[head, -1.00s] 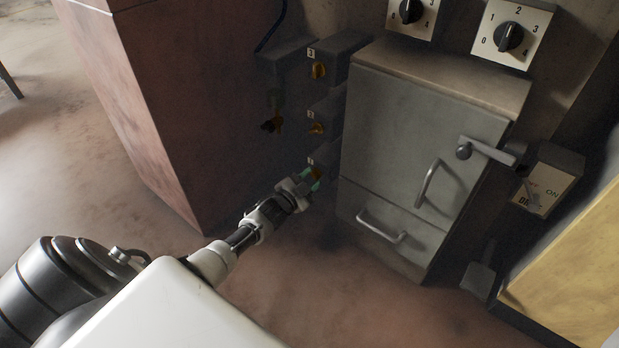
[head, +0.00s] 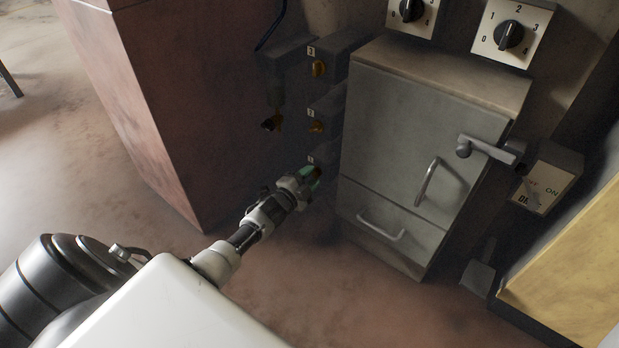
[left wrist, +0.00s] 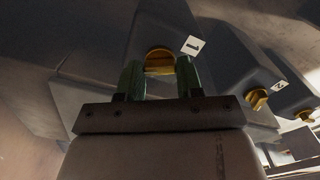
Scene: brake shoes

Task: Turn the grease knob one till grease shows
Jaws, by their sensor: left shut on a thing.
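Grease knob one (left wrist: 159,61) is a yellow knob on a dark box with a white "1" label (left wrist: 191,45) in the left wrist view. My left gripper (left wrist: 160,74) has its green fingertips on either side of it, shut on the knob. In the head view, my left gripper (head: 309,180) reaches the lowest box of the column and largely hides the knob. My right gripper is in neither view now.
Knob two (head: 317,126) and a top knob (head: 319,68) sit above on similar boxes. A grey cabinet (head: 420,130) with handles stands close on the right. A reddish block (head: 180,100) stands left. Open floor (head: 290,270) lies below.

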